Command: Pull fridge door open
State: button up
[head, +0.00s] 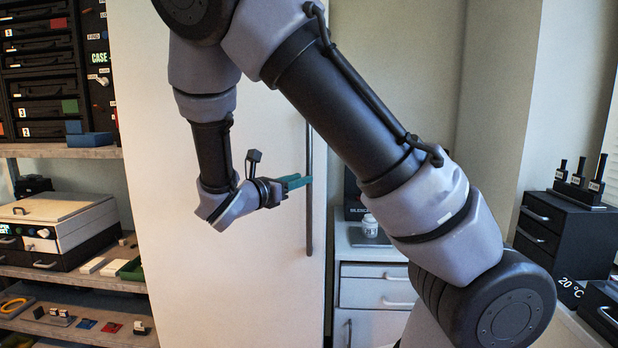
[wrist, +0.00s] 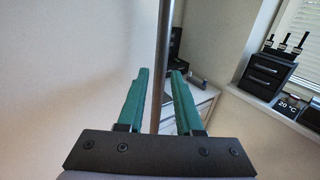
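The fridge door (head: 230,80) is a tall pale panel that fills the middle of the head view and looks shut. Its handle (head: 309,190) is a long dark vertical bar near the door's right edge. My gripper (head: 308,181) is at the handle at about mid-height, with its green fingers pointing right. In the wrist view the handle (wrist: 161,60) runs down between the two green fingers (wrist: 157,85). The fingers are apart, with a visible gap on each side of the bar. Part of the door is hidden behind my arm.
Shelves with black drawer cases (head: 40,85) and boxes stand left of the fridge. A white drawer cabinet (head: 375,285) with a small white jar (head: 370,226) on top stands just right of it. Black drawer units (head: 565,225) sit on the right counter.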

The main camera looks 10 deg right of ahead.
jog(key=shift+x, duration=2.3)
grip_shut()
